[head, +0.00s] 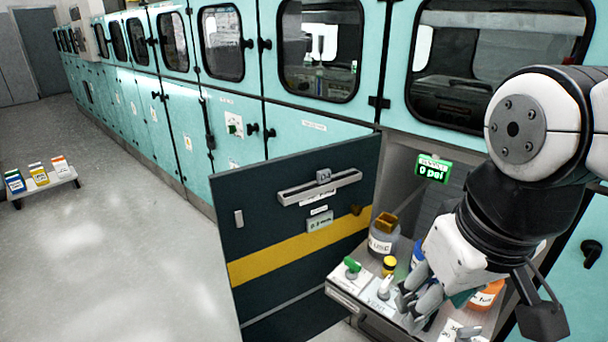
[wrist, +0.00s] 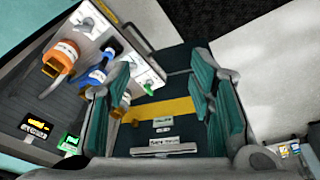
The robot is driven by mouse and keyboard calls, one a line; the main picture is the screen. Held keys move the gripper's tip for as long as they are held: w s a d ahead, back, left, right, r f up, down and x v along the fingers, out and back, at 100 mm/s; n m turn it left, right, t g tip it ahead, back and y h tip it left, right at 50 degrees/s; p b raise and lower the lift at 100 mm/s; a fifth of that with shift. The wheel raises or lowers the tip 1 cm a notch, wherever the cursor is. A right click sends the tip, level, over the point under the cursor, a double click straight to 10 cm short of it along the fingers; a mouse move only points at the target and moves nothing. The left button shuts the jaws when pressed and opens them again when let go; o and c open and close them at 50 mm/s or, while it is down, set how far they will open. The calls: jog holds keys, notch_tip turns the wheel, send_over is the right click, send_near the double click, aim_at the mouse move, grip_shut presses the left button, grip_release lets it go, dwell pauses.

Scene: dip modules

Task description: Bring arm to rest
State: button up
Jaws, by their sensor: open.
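My white and black arm comes in from the right in the head view. My gripper (head: 420,303) hangs low, its fingers spread over the front of a pull-out shelf (head: 345,298) in an open cabinet. In the wrist view, my gripper (wrist: 168,85) shows its two teal fingers wide apart with nothing between them. Behind the gap is the dark cabinet door (wrist: 165,130) with a yellow stripe. I cannot tell whether the fingers touch anything on the shelf.
The open dark door (head: 295,225) stands left of the shelf. A green display (head: 432,169) reads 0 psi.

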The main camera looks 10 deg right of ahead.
jog(key=s, duration=0.1)
jog(key=s+a, duration=0.1)
jog(key=shift+s+a+m, duration=0.1)
jog(key=shift+s+m, duration=0.2)
